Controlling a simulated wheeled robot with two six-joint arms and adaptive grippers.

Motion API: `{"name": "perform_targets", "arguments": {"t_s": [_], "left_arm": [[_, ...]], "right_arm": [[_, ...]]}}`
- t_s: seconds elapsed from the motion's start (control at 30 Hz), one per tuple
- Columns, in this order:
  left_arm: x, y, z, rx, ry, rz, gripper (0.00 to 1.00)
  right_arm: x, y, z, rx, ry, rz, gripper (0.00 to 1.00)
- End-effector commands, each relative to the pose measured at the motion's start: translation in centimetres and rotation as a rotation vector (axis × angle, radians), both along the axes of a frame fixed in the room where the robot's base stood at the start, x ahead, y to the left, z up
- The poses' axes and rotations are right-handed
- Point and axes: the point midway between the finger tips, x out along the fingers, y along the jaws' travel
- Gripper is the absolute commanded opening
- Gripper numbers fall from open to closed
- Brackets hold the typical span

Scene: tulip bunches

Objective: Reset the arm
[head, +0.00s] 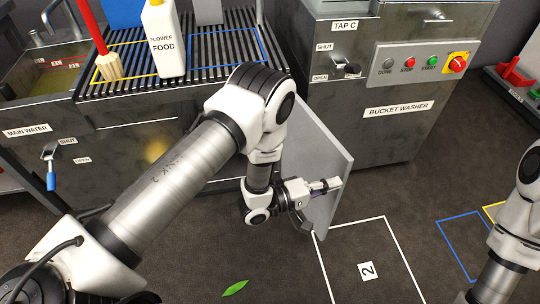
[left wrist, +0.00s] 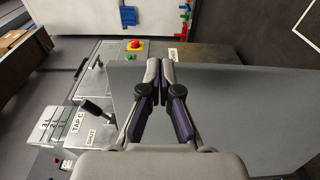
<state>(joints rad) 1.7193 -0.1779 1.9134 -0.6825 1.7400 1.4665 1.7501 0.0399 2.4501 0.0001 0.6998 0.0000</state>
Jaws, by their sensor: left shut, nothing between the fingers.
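My left arm reaches in from the left in the head view. Its gripper (head: 326,186) is in front of a grey flat panel (head: 318,150) that stands out at an angle by the bucket washer (head: 390,119). In the left wrist view the gripper (left wrist: 166,66) is shut and empty, its fingertips together. The grey panel (left wrist: 240,110) spreads behind and to the right of the fingers there; I cannot tell whether they touch it. My right arm shows at the right edge of the head view, its gripper out of sight.
A flower food bottle (head: 165,42) and a wooden-ended red-handled brush (head: 108,66) stand on the slatted rack (head: 200,72). The tap C lever (head: 346,69) and a blue-handled main water lever (head: 50,165) stick out. A green leaf (head: 235,288) lies on the floor near square 2 (head: 367,271).

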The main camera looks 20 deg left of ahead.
Motion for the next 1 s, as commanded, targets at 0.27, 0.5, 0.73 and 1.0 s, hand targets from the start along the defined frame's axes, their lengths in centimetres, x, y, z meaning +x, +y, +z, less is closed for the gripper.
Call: {"name": "perform_targets", "arguments": {"t_s": [0.27, 0.5, 0.73, 1.0], "left_arm": [[-4.5, 5.3, -0.1, -0.002, 0.006, 0.007, 0.00], [-6.9, 7.9, 0.0, -0.002, 0.002, 0.002, 0.00], [-7.1, 7.6, 0.7, 0.018, 0.013, 0.011, 0.00], [-14.7, 14.8, -11.0, 0.925, 0.354, 0.044, 0.00]], "right_arm": [[0.0, 0.0, 0.0, 0.000, 0.000, 0.000, 0.40], [0.0, 0.0, 0.0, 0.000, 0.000, 0.000, 0.40], [0.0, 0.0, 0.0, 0.000, 0.000, 0.000, 0.40], [0.0, 0.0, 0.0, 0.000, 0.000, 0.000, 0.40]]}}
